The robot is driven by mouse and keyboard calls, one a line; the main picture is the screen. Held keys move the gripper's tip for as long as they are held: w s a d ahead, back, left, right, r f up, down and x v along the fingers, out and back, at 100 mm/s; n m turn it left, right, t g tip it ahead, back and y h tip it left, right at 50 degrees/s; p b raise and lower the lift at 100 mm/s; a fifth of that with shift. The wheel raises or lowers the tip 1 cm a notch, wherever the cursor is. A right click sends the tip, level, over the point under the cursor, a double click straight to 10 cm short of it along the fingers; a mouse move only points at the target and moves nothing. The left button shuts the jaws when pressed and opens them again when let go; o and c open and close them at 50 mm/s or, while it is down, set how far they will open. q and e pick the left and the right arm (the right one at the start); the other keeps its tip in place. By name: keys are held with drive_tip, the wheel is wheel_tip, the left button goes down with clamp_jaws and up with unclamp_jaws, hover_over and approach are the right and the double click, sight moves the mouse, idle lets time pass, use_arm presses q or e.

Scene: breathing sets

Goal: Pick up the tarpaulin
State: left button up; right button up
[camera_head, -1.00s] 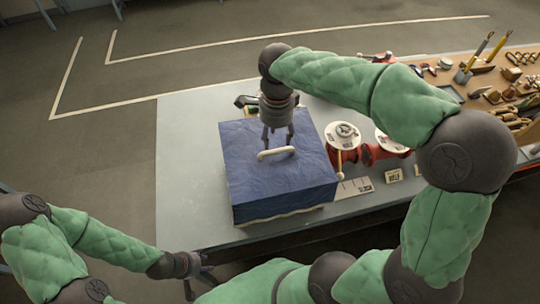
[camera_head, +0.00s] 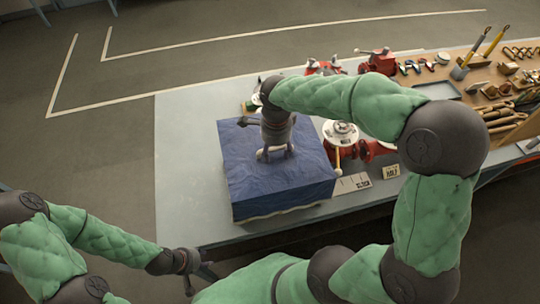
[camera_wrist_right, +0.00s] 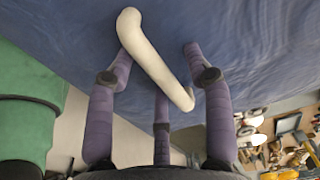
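The blue tarpaulin (camera_head: 250,188) is a thick square bundle with a pale handle on top, lying on the grey table. The pale handle (camera_wrist_right: 155,58) runs diagonally in the right wrist view. My right gripper (camera_head: 275,156) is lowered over the handle, and its purple fingers (camera_wrist_right: 158,70) are spread apart on both sides of it. Whether the fingers touch the handle or the cloth cannot be told. My left gripper (camera_head: 199,280) is empty at the table's near edge, with its fingers spread, far from the tarpaulin.
The grey table (camera_head: 183,165) is clear left of the tarpaulin. Red reels with white tops (camera_head: 341,132) stand just right of it, with small label cards (camera_head: 352,183) in front. A wooden board (camera_head: 478,98) with several tools lies further right.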

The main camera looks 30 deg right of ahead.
clamp_jaws()
drive_tip(key=shift+w, duration=0.1)
drive_tip(key=shift+r, duration=0.1)
